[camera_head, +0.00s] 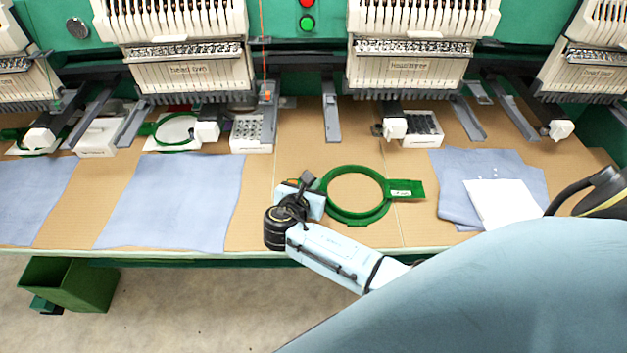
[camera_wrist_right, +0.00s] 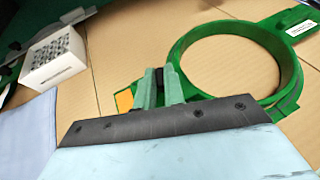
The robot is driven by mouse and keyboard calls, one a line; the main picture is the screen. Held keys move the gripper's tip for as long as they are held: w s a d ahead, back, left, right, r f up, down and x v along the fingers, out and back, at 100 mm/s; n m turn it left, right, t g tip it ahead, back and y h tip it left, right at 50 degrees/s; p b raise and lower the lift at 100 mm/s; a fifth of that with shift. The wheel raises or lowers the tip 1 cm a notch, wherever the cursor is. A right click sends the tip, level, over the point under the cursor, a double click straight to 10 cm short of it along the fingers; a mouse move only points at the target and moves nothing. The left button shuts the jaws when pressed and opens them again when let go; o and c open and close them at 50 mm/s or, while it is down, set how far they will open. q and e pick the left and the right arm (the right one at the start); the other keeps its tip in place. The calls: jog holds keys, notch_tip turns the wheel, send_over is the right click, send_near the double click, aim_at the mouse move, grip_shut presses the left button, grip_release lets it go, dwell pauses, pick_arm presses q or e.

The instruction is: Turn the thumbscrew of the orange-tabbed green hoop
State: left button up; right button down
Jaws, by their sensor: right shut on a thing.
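The green hoop (camera_head: 385,197) lies flat on the tan table, with a labelled tab on its right side. The wrist view shows the ring (camera_wrist_right: 290,85) and an orange tab (camera_wrist_right: 124,101) left of my fingers. My right gripper (camera_head: 310,184) is at the hoop's left side, low over the table. In the wrist view its two fingers (camera_wrist_right: 160,86) are closed on a small dark piece, the thumbscrew (camera_wrist_right: 159,76), mostly hidden between them. My left gripper is in neither view.
Blue cloths (camera_head: 170,200) lie left, and another cloth (camera_head: 455,170) with a white sheet (camera_head: 500,203) lies right. Embroidery heads (camera_head: 190,70) and arms overhang the back. A white box (camera_head: 252,133) stands behind. A green bin (camera_head: 75,285) is below the table's front edge.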

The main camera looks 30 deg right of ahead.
jog(key=m+g+h, duration=0.1)
jog(key=m+g, duration=0.1)
jog(key=m, duration=0.1)
jog(key=shift+w+a+g+h+b, duration=0.15)
jog(key=shift+w+g+h+b, duration=0.15)
jog(key=shift+g+h, duration=0.1)
jog(key=shift+w+f+m+g+h+b, duration=0.1)
jog(key=shift+m+g+h+b, duration=0.3)
jog(key=shift+m+g, duration=0.6)
jog(key=m+g+b, duration=0.1)
jog(key=g+b, duration=0.1)
jog(key=m+g+b, duration=0.4)
jog(key=shift+w+f, duration=0.15)
jog(key=shift+w, duration=0.15)
jog(key=shift+m+g+b, duration=0.5)
jog(key=shift+g+b, duration=0.2)
jog(key=shift+m+g+y+b, duration=0.4)
jog(key=shift+b, duration=0.05)
jog(key=shift+m+g+b, duration=0.3)
jog(key=shift+g+b, duration=0.05)
jog(key=shift+g, duration=0.05)
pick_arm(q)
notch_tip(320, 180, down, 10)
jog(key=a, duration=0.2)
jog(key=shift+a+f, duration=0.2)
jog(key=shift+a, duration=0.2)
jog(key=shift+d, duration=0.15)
